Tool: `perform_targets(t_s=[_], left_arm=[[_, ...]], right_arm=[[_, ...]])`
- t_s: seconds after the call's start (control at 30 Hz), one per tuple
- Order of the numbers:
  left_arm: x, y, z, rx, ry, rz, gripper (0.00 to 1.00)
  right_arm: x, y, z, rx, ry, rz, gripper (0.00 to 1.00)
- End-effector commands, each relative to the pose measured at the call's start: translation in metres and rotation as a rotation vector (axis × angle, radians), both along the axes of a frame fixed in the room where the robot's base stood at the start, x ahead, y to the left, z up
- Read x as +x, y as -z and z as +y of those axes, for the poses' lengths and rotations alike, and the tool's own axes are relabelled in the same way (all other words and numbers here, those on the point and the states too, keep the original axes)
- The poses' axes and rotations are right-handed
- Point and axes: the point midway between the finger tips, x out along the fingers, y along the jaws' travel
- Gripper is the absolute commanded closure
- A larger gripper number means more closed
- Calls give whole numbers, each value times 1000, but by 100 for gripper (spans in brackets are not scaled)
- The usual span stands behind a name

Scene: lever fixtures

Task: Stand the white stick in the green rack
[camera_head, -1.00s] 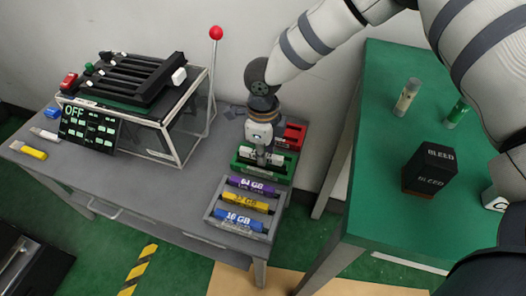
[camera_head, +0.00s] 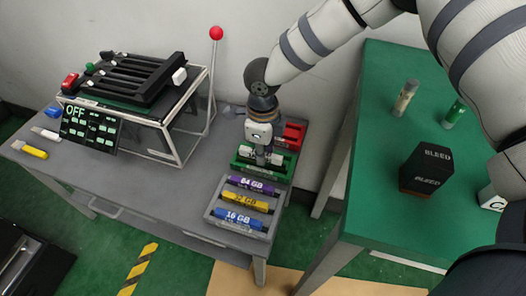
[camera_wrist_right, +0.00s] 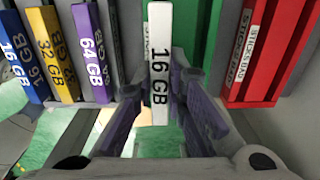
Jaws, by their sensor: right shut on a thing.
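The white stick (camera_wrist_right: 159,65), marked 16 GB, is between the fingers of my right gripper (camera_wrist_right: 165,110) in the wrist view. In the head view my right gripper (camera_head: 262,157) points down over the green rack (camera_head: 263,174), and part of the white stick (camera_head: 246,152) shows beside the fingers. The gripper is shut on the stick. The stick is at or just above the rack's top; I cannot tell whether it sits in the slot. Green rack wall (camera_wrist_right: 199,35) shows behind the stick in the wrist view. My left gripper is not in view.
A red rack (camera_head: 292,135) stands just behind the green one. A grey rack (camera_head: 213,211) with purple, yellow and blue sticks stands in front. A lever (camera_head: 214,75) with a red knob and a black-topped machine (camera_head: 130,85) are to the left. The middle of the grey table is clear.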

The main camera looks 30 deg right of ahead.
Motion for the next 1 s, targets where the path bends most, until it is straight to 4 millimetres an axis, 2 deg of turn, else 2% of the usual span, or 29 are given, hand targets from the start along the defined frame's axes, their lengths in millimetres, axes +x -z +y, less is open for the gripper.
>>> perform_targets(t_s=[0.6,1.0], left_arm=[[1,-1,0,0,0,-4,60],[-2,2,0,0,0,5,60]], right_arm=[[0,1,0,-1,0,1,100],[0,10,0,-1,-1,1,100]])
